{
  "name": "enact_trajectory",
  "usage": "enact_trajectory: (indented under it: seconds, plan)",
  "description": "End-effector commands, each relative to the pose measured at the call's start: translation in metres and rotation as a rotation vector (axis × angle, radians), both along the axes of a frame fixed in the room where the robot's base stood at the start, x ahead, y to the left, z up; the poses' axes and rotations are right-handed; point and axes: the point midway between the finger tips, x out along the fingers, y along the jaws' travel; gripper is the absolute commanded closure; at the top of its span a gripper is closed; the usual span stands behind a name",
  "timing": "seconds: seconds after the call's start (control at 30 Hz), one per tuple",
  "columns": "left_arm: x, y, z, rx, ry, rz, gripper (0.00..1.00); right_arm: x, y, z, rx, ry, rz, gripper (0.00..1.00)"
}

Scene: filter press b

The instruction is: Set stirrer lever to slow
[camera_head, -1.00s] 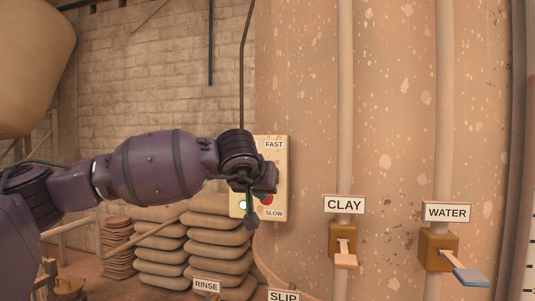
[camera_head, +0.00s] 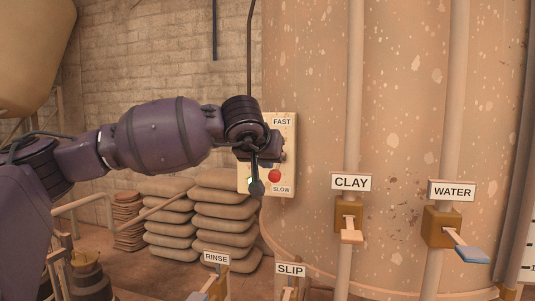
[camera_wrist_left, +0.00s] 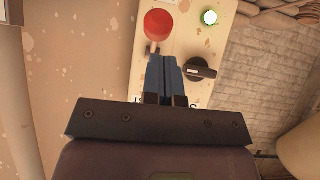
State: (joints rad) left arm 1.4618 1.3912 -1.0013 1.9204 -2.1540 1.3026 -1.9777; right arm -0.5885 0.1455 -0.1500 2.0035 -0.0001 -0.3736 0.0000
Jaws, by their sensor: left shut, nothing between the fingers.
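The stirrer panel (camera_head: 291,150) is a cream plate on the large tank, marked FAST at the top and SLOW at the bottom. The lever's red ball knob (camera_head: 274,176) sits low, just above the SLOW label (camera_head: 281,189). My left gripper (camera_head: 278,153) is in front of the panel, above the red knob, hiding the panel's middle. In the left wrist view its shut blue fingers (camera_wrist_left: 163,56) hold nothing and point towards the red knob (camera_wrist_left: 159,25), close to its short stem. Whether they touch it, I cannot tell. My right gripper is not in view.
A black rotary knob (camera_wrist_left: 200,69) and a lit green lamp (camera_wrist_left: 210,17) are beside the fingers. CLAY (camera_head: 348,224) and WATER (camera_head: 442,229) valves stand at right; RINSE (camera_head: 216,258) and SLIP (camera_head: 290,269) signs are low. Stacked sacks (camera_head: 225,224) lie left of the tank.

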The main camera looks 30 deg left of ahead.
Motion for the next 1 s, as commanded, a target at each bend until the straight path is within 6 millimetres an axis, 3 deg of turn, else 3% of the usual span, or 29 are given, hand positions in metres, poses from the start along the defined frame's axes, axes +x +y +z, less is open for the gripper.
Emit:
enact_trajectory:
  seconds: [0.03,0.07,0.3,0.6,0.77,1.0]
  plan:
    - [-0.005,-0.001,0.017,0.000,-0.007,-0.001,1.00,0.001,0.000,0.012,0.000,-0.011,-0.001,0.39]
    - [-0.007,-0.002,0.021,0.000,-0.007,-0.002,1.00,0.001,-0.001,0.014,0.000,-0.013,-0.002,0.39]
    - [-0.046,-0.010,0.038,0.001,-0.004,-0.003,1.00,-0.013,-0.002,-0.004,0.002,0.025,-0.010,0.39]
    - [-0.081,-0.016,0.060,0.000,-0.002,-0.002,1.00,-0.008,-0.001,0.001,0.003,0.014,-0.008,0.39]
    - [-0.088,-0.017,0.064,0.000,0.001,0.000,1.00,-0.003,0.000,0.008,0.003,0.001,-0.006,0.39]
    - [-0.081,-0.018,0.083,-0.063,0.037,0.007,1.00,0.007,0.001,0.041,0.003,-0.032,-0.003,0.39]
